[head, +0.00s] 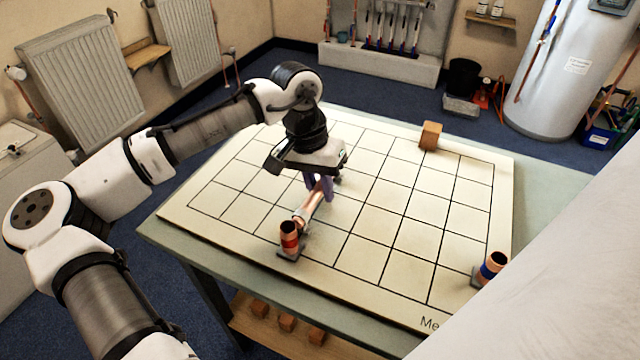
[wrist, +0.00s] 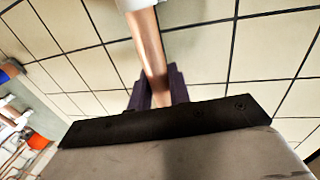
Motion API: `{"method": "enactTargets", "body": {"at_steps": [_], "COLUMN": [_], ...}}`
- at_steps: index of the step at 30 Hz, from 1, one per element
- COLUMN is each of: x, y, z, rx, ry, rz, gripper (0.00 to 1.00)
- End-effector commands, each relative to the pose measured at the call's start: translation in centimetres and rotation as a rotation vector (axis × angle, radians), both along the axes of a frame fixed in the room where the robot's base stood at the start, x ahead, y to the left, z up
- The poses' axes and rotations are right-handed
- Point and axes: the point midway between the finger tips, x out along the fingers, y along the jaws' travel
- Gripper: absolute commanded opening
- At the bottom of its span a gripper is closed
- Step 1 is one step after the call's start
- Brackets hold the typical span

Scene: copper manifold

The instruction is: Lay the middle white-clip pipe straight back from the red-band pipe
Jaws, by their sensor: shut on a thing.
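The red-band pipe (head: 289,238) is a short copper stub with a red band, standing upright in a grey holder at the front of the white gridded board (head: 390,292). A copper pipe with a white clip (head: 318,200) lies low over the board, running back from close beside the red-band pipe. My gripper (head: 318,187) points down and is shut on this pipe. In the wrist view the copper pipe (wrist: 150,55) passes between the purple fingers (wrist: 158,88), with a white part at the top edge. Whether its front end touches the red-band pipe, I cannot tell.
A blue-band pipe (head: 493,266) stands at the board's front right. A wooden block (head: 430,135) stands at the back right. The board's grid between them is clear. Several wooden blocks (head: 286,321) lie on the shelf below the table.

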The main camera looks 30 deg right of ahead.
Motion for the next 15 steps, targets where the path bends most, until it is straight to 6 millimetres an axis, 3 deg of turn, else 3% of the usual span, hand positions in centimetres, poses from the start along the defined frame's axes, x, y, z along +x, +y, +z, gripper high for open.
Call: {"method": "enactTargets", "body": {"at_steps": [15], "x": [0.0], "y": [-0.01], "z": [-0.46], "rx": [-0.001], "ry": [0.0], "rz": [0.0], "gripper": [0.0]}}
